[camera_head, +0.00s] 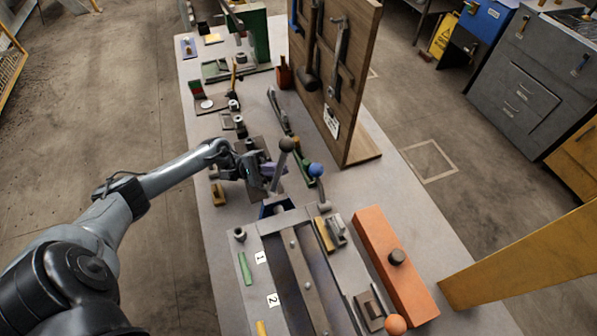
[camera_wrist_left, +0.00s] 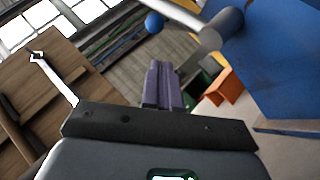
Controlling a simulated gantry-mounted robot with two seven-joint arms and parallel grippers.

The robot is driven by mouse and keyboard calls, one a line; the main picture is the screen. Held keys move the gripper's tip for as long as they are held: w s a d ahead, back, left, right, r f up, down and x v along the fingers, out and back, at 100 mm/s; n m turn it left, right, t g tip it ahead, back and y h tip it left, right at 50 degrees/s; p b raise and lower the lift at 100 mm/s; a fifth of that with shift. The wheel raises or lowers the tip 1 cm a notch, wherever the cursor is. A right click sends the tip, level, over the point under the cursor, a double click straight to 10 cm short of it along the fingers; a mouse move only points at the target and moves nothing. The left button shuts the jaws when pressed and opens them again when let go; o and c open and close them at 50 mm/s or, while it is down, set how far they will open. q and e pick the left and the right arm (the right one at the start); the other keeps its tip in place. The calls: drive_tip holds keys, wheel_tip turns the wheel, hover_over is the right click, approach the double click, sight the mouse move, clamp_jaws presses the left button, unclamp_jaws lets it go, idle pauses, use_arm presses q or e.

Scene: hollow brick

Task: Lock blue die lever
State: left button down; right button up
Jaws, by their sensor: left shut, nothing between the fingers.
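A lever with a blue ball knob (camera_head: 316,170) stands at the back of the grey fixture; its ball also shows in the left wrist view (camera_wrist_left: 154,22). Beside it on the left is a lever with a dark round knob (camera_head: 285,145) and a pale shaft, large in the wrist view (camera_wrist_left: 226,20). A blue block (camera_head: 273,208) sits below these levers; a large blue surface (camera_wrist_left: 280,62) fills the wrist view's right. My left gripper (camera_head: 270,171) is just left of the dark-knobbed lever. Its purple fingers (camera_wrist_left: 163,87) are together and empty. I cannot tell whether they touch the lever. My right gripper is out of view.
A wooden tool board (camera_head: 335,85) stands upright behind the levers. An orange block (camera_head: 393,268) with a dark knob lies right of the fixture, near an orange ball (camera_head: 396,325). Small parts line the table's left side. Bare tabletop (camera_head: 400,190) shows at the right.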

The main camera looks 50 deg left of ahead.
sight(320, 186)
use_arm(q)
drive_tip(key=shift+s+a+r+n+h, duration=0.15)
drive_tip(key=shift+a+n+h, duration=0.15)
drive_tip(key=shift+a+h, duration=0.15)
use_arm(e)
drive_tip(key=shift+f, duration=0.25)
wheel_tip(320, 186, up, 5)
drive_tip(key=p, duration=0.4)
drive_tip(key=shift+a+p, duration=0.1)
drive_tip(key=shift+p, duration=0.3)
use_arm(q)
drive_tip(key=x, duration=1)
drive_tip(key=shift+p, duration=0.3)
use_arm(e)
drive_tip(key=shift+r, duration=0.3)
use_arm(q)
drive_tip(key=shift+d, duration=0.1)
